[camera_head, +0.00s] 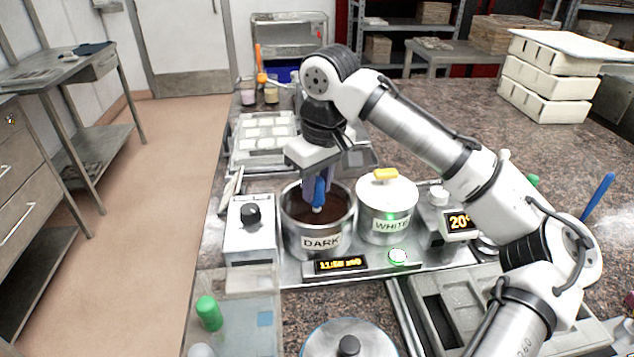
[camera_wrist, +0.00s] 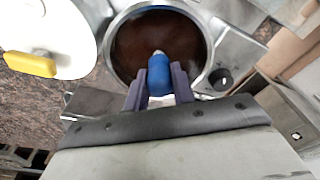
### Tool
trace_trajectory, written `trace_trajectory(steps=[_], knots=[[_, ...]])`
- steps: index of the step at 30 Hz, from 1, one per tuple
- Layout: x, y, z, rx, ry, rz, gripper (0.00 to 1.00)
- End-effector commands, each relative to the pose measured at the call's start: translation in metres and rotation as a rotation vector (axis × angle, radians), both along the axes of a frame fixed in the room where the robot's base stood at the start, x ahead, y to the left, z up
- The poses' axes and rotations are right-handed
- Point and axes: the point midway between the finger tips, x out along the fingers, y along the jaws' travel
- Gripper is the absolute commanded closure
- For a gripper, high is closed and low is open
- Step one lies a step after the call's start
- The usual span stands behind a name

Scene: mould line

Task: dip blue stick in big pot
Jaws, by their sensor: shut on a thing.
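My gripper (camera_head: 318,185) points down over the open pot labelled DARK (camera_head: 320,240), which holds dark brown liquid. It is shut on a blue stick (camera_head: 319,193) with a pale tip pointing down. The wrist view shows the blue stick (camera_wrist: 159,75) between both fingers (camera_wrist: 158,88), its pale tip in front of the brown liquid inside the round pot rim (camera_wrist: 112,62). The tip is visible; I cannot tell whether it touches the liquid.
A lidded pot labelled WHITE (camera_head: 388,215) with a yellow handle stands right beside the DARK pot. A control box with black knob (camera_head: 250,214) stands at its left. A loose lid (camera_head: 325,343) lies in front. A tray of moulds (camera_head: 265,135) is behind.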

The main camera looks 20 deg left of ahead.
Motion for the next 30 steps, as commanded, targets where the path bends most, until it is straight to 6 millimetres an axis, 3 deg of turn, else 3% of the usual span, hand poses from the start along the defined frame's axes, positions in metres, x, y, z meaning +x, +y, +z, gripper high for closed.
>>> trace_trajectory(steps=[30], knots=[[0.0, 0.0, 0.05, 0.001, 0.001, 0.0, 0.98]])
